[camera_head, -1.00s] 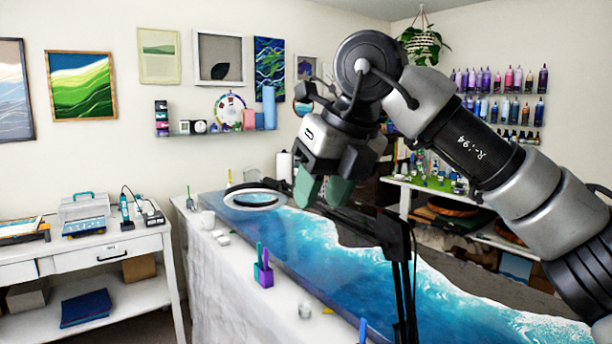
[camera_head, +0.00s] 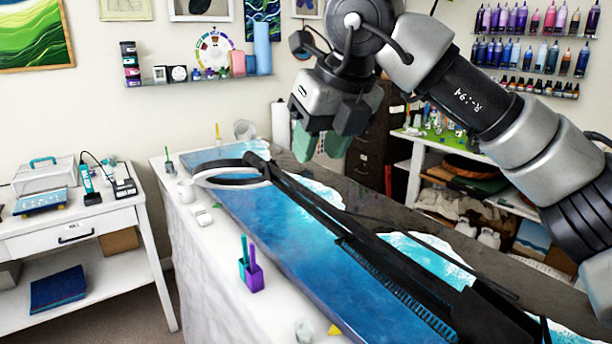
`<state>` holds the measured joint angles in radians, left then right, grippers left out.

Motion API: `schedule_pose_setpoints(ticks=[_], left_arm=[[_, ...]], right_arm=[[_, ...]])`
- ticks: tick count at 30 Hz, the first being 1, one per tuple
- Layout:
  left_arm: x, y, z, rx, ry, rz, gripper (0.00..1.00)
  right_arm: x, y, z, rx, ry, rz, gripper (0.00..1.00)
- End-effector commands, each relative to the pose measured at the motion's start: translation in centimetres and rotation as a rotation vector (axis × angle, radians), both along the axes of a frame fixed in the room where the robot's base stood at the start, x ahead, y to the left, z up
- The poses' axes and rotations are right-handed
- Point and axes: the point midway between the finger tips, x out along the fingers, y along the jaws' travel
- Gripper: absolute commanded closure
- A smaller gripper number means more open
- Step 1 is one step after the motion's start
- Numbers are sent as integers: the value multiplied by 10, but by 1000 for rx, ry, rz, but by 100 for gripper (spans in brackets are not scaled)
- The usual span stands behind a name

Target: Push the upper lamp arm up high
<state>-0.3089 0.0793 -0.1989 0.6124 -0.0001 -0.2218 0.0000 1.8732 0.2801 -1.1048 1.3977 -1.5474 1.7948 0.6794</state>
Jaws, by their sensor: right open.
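The black lamp has a ring-shaped head (camera_head: 205,178) at the far left end of the blue resin table. Its long black upper arm (camera_head: 335,226) runs from the ring down to the lower right across the picture, over the table. The lamp's base is not visible. My right gripper (camera_head: 318,146), with green fingertips, comes in from the upper right. It is open and empty, with its fingertips pointing down. In the picture they show just above the lamp arm near the ring end, with a visible gap; the depth between them is hard to judge. My left gripper is not in view.
The blue and white resin table (camera_head: 255,215) fills the middle. A white side table (camera_head: 75,232) stands at left. Shelves with bottles (camera_head: 520,50) line the back right wall.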

Motion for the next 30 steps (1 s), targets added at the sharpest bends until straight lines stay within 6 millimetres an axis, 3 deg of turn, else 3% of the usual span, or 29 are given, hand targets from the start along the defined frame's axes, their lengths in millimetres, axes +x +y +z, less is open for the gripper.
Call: schedule_pose_setpoints(ticks=[10, 15, 23, 25, 30], left_arm=[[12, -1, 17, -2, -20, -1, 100], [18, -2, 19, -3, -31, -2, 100], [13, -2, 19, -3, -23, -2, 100], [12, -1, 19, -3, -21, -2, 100], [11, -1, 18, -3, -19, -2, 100]], right_arm=[[18, 15, -55, 0, 3, 0, 60], [22, 18, -66, 1, 2, 0, 60], [22, 19, -68, 1, 1, -1, 60], [22, 19, -68, 1, 1, -1, 66], [22, 19, -68, 1, 1, -1, 92]])
